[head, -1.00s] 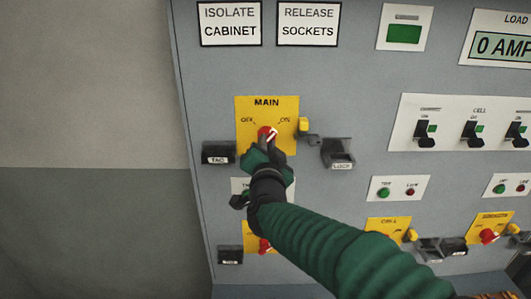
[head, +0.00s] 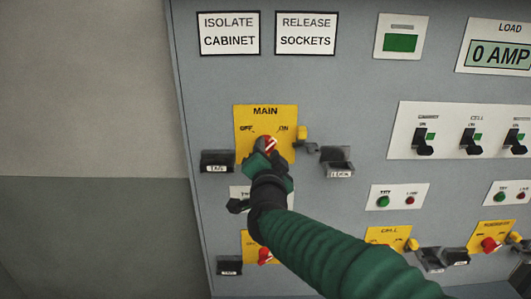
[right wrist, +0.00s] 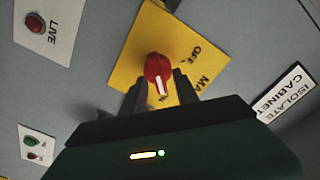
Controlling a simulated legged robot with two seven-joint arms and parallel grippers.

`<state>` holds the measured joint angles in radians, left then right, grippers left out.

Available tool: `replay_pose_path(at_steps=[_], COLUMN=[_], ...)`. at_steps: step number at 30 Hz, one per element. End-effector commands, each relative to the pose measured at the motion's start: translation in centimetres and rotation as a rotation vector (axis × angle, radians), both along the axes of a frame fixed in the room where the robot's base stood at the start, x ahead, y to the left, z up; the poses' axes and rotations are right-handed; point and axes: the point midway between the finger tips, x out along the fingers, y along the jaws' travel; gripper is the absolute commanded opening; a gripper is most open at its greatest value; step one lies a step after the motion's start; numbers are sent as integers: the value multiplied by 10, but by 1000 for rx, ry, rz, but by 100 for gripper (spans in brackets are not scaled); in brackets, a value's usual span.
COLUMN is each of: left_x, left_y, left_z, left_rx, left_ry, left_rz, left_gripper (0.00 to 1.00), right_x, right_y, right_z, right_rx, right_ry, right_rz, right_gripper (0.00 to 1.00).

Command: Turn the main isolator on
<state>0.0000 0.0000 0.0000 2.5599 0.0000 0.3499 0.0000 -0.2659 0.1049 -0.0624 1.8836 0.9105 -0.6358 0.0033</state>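The main isolator is a red rotary knob (head: 268,144) with a white pointer line, on a yellow plate (head: 247,120) marked MAIN, OFF and ON. The pointer slants up and right toward ON in the head view. In the right wrist view, the knob (right wrist: 158,68) also points at the ON lettering, which is partly hidden. My right gripper (head: 266,158) is at the knob's lower side. Its fingers (right wrist: 160,84) stand apart, one on each side of the knob, with small gaps visible. My left gripper is not in view.
A yellow padlock-like tab (head: 302,133) and a black LOCK holder (head: 336,160) are right of the plate. A black TAG holder (head: 217,161) is at its left. Another red knob (head: 265,256) sits below, near my arm. Black cell switches (head: 422,145) are farther right.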

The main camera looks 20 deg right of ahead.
Motion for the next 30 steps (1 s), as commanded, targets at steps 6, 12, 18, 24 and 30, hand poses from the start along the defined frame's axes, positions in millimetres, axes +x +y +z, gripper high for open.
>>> replay_pose_path(at_steps=[6, 12, 18, 24, 30], left_x=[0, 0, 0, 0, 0], left_y=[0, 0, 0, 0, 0], left_z=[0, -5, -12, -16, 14], left_rx=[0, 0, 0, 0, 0], left_ry=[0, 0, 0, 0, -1], left_rz=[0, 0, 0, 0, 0], left_gripper=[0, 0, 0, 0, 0], right_x=[2, -14, -68, -123, -154], right_y=[1, 6, 21, 36, 46], right_z=[-4, -5, -5, -4, 1], right_rx=[0, 1, 2, 3, 0], right_ry=[7, 6, 3, 2, 10], right_rz=[2, 5, 6, 6, 4], right_gripper=[36, 36, 36, 36, 36])
